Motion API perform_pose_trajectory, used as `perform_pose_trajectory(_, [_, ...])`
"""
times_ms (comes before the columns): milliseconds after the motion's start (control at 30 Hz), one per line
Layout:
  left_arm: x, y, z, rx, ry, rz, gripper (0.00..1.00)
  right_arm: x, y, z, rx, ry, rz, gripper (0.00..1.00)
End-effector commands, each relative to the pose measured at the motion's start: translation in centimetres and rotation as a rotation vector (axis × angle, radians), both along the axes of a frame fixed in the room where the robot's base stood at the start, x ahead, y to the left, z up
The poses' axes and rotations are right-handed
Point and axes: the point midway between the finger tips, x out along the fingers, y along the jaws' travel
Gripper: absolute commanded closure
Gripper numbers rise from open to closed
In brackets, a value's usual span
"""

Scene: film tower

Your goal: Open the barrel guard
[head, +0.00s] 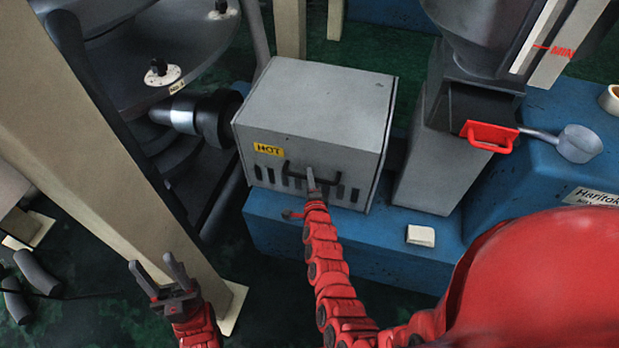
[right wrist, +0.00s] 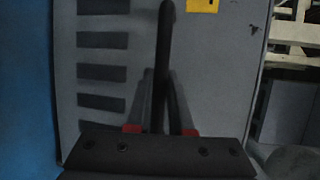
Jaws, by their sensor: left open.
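The barrel guard (head: 310,115) is a grey metal box with a yellow HOT label, vent slots and a black bar handle (head: 300,172) on its near face. It sits upright on the blue machine base and looks closed. My right gripper (head: 312,182) is at the handle. In the right wrist view, its fingers (right wrist: 159,100) lie close on both sides of the handle bar (right wrist: 164,45) and look shut on it. The far side of the guard is hidden. My left gripper (head: 153,272) is open and empty, low at the left beside the beige post.
A beige post (head: 110,150) stands between my left gripper and the guard. A grey hopper (head: 470,100) with a red-handled slide (head: 490,136) and a scoop (head: 577,143) are at the right. A round dark machine (head: 150,60) is at the left.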

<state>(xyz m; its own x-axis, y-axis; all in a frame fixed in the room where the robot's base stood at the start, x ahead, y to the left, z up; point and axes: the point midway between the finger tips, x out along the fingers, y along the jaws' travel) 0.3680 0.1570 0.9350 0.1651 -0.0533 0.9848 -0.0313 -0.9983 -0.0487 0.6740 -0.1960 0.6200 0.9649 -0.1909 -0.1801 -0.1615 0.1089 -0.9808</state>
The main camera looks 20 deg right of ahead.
Motion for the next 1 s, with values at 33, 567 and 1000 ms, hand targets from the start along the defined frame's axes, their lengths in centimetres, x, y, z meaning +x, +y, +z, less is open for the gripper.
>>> perform_pose_trajectory(33, [0.0,0.0,0.0,0.0,0.0,0.0,0.5,0.0,0.0,-0.01,0.0,0.0,0.0,0.94])
perform_pose_trajectory(567, [0.0,0.0,-0.01,0.0,0.0,0.0,0.5,-0.04,0.02,-0.06,0.0,0.001,0.0,1.0])
perform_pose_trajectory(1000, [0.0,0.0,0.0,0.0,0.0,0.0,0.5,-0.05,0.04,-0.07,0.0,0.002,0.0,1.0])
